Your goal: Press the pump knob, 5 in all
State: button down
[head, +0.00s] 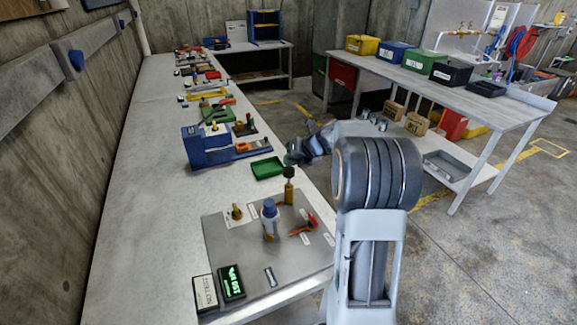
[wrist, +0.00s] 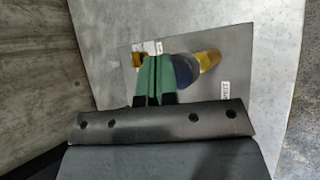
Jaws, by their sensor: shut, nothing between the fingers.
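A grey panel (head: 255,262) lies at the near end of the long bench. My gripper (head: 291,158) is shut and empty, with green fingers (wrist: 153,62). It is above and slightly beyond the knob in the head view; I cannot tell the gap. My arm hides part of the gripper in the head view.
A green tray (head: 268,168) and a blue fixture (head: 205,150) stand behind. A concrete wall is at left.

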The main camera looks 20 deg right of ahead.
aim_at(290, 168)
jog(key=shift+r, duration=0.3)
notch_tip(290, 168, up, 5)
jog(key=p, duration=0.5)
jog(key=shift+p, duration=0.4)
jog(key=shift+f, duration=0.1)
dwell(2.1)
jog(key=s+a+r+n+g+h, duration=0.15)
jog(key=s+a+r+n, duration=0.25)
jog(key=s+a+n, duration=0.85)
jog(key=s+n+h, duration=0.2)
jog(key=s+n, duration=0.5)
jog(key=n, duration=0.5)
jog(key=s+n+g+h, duration=0.1)
jog(key=s+n, duration=0.6)
jog(key=n, duration=0.6)
jog(key=shift+s+d+f+h, duration=0.15)
jog(key=shift+s+f+h, duration=0.1)
jog(key=shift+h, duration=0.1)
